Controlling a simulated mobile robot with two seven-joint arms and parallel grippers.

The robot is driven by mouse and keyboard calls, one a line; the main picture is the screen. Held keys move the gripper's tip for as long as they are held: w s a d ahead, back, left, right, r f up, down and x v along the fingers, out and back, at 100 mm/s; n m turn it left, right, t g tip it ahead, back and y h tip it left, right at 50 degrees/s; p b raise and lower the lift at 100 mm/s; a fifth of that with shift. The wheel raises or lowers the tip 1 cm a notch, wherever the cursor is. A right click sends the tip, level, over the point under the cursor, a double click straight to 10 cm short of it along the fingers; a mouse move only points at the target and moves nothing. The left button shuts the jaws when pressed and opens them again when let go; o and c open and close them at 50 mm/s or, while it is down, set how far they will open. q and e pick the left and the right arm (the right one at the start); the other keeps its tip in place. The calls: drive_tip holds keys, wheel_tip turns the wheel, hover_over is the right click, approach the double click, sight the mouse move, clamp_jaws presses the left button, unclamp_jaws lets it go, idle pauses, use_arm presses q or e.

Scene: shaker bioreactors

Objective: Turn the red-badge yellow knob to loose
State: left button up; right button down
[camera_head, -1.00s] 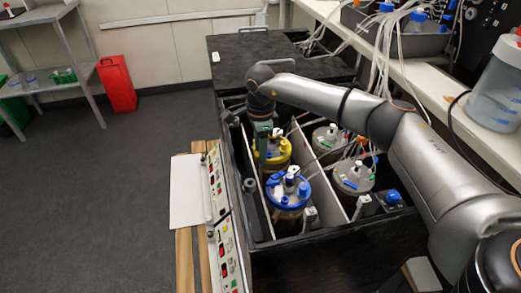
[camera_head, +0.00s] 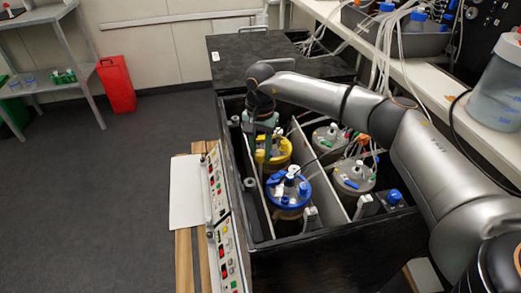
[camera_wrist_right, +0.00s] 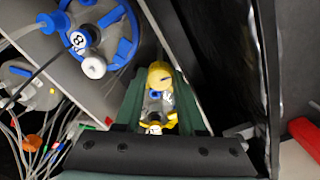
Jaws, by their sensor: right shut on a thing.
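The yellow-topped vessel (camera_head: 283,148) stands in the left part of the black shaker box, beyond the blue-topped vessel. My right gripper (camera_head: 266,142) reaches down over it from above. In the right wrist view the yellow knob (camera_wrist_right: 159,74) sits between the two green fingers of the gripper (camera_wrist_right: 158,98), which is shut on it. White and blue fittings of the vessel show just below the knob in that view. I cannot make out a red badge on it. The fingertips are partly hidden in the head view. My left gripper is not in view.
The blue-topped vessel (camera_head: 288,192) stands close in front. Two grey-topped vessels (camera_head: 353,177) with tubes stand behind a white divider (camera_head: 335,198). Control panels (camera_head: 222,230) line the left side of the box. A shelf bench (camera_head: 425,75) with tubes lies to the right.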

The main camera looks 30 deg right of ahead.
drive_tip(key=shift+n, duration=0.9)
drive_tip(key=c, duration=0.5)
unclamp_jaws()
wheel_tip(320, 180, up, 13)
drive_tip(key=p, duration=0.1)
drive_tip(key=shift+f, duration=0.2)
